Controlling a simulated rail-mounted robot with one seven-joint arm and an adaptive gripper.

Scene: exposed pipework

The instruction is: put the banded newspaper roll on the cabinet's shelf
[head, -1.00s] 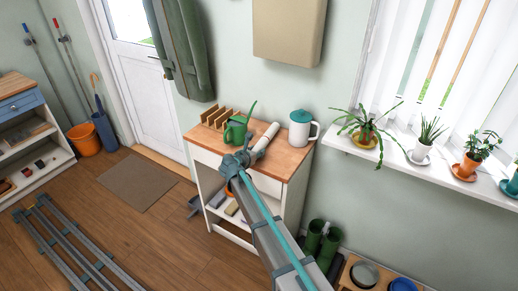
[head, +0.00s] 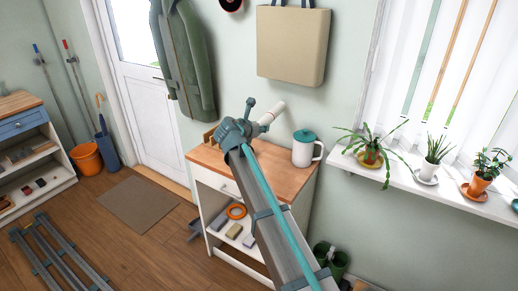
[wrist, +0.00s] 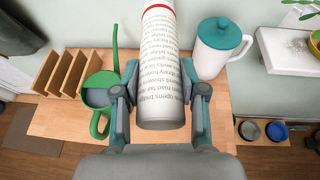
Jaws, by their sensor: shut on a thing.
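The banded newspaper roll (wrist: 160,70), white with printed text and a red band, is held between the two fingers of my gripper (wrist: 165,92). In the head view the roll (head: 272,113) sticks out past my gripper (head: 254,124), raised above the cabinet's wooden top. The cabinet (head: 279,176) is white with a drawer. Its open shelf (head: 222,225), below the drawer, holds an orange ring and several small blocks. My arm hides part of the cabinet and shelf.
A white jug with a teal lid (head: 306,148) stands on the top's right side. A green watering can (wrist: 100,92) and a wooden rack (wrist: 72,72) stand at left in the wrist view. Potted plants line the windowsill (head: 420,182). A beige bag (head: 292,45) hangs above.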

